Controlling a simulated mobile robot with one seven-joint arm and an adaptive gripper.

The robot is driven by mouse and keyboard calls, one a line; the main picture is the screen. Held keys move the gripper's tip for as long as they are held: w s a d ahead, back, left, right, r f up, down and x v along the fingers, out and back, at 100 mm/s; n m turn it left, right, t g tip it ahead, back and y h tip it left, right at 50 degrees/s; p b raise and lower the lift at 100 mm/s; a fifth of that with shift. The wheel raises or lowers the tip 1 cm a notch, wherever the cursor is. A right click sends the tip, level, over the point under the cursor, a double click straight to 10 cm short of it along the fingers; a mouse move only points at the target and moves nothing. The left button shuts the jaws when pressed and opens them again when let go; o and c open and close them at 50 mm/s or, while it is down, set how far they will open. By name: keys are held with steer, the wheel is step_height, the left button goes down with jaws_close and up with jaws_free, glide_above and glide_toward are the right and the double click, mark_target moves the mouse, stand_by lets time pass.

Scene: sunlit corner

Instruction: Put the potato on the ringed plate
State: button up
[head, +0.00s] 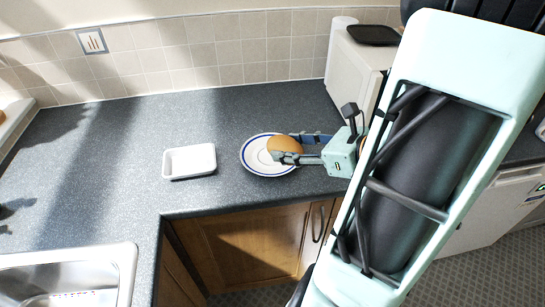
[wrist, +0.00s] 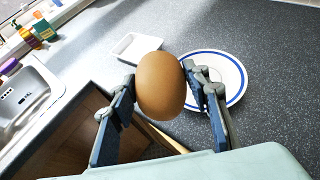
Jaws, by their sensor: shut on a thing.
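The potato (head: 284,144) is a smooth brown oval. My gripper (head: 287,147) is shut on it, and in the head view it covers part of the ringed plate. The potato also shows between the two fingers in the wrist view (wrist: 160,86). The ringed plate (head: 254,160) is white with blue rings and lies on the counter; it also shows in the wrist view (wrist: 236,84), to the right of the potato and partly behind the right finger. The gap between potato and plate cannot be judged exactly.
A white rectangular tray (head: 189,161) lies left of the plate. The sink (head: 70,277) is at the front left. A white appliance (head: 354,70) with a dark tray (head: 374,35) on top stands at the back right. Bottles (wrist: 43,28) stand beyond the sink. The counter behind the plate is clear.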

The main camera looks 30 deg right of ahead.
steer(key=w+f+b, duration=0.2)
steer(key=w+f, duration=0.1)
steer(key=w, duration=0.1)
steer(key=w+d+f+b, duration=0.1)
steer(key=w+f+b, duration=0.2)
steer(key=w, duration=0.1)
steer(key=w+d+f+b, duration=0.1)
steer(key=w+f+b, duration=0.1)
steer(key=w+f, duration=0.1)
steer(key=shift+w+d+b, duration=0.15)
steer(key=shift+w+b, duration=0.2)
steer(key=shift+w, duration=0.55)
steer(key=shift+w+d+f+b, duration=0.1)
steer(key=shift+w+f+b, duration=0.1)
steer(key=shift+f+b, duration=0.65)
steer(key=shift+w+f+b, duration=0.15)
steer(key=shift+f+b, duration=0.5)
steer(key=shift+f, duration=0.4)
steer(key=shift+f, duration=0.1)
steer(key=shift+f, duration=0.2)
steer(key=o, duration=1.3)
steer(key=shift+r, duration=0.1)
